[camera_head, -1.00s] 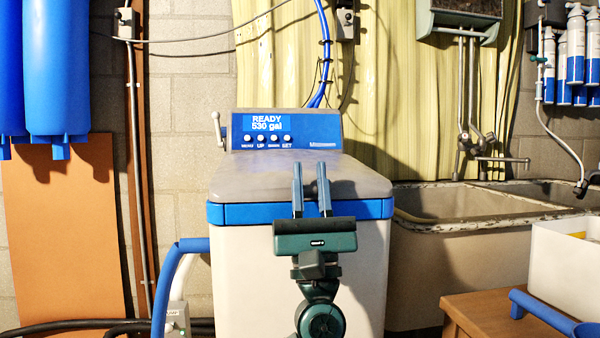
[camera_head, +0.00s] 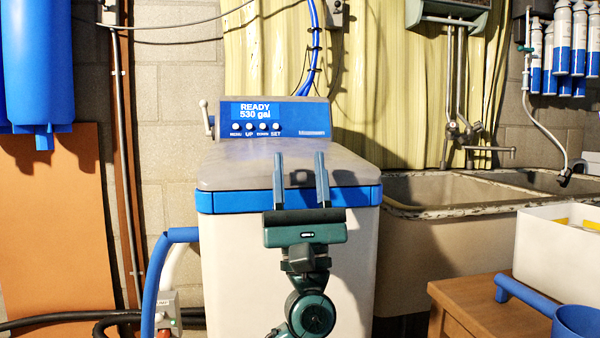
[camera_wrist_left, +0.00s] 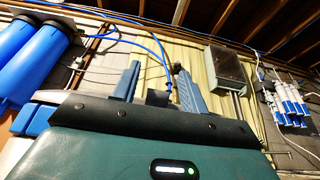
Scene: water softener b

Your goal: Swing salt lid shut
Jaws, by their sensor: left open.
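The salt lid (camera_head: 240,168) is the smooth grey-beige top of the white softener cabinet (camera_head: 235,265). It looks flat and down above the blue band (camera_head: 236,201), though a small gap cannot be ruled out. My left gripper (camera_head: 300,158) is in front of the cabinet, pointing up, with its fingers overlapping the lid's front edge in the head view. It is open with nothing between the fingers. Whether it touches the lid cannot be told. In the left wrist view the two fingers (camera_wrist_left: 157,70) stand apart, and the gripper body hides most of the cabinet.
A control panel (camera_head: 312,121) reading "READY 530 gal" stands behind the lid, with a small lever (camera_head: 206,120) at its left. A concrete sink (camera_head: 440,190) is to the right. A wooden table (camera_head: 480,310) with a white bin (camera_head: 550,255) is at front right. A blue hose (camera_head: 152,285) runs at left.

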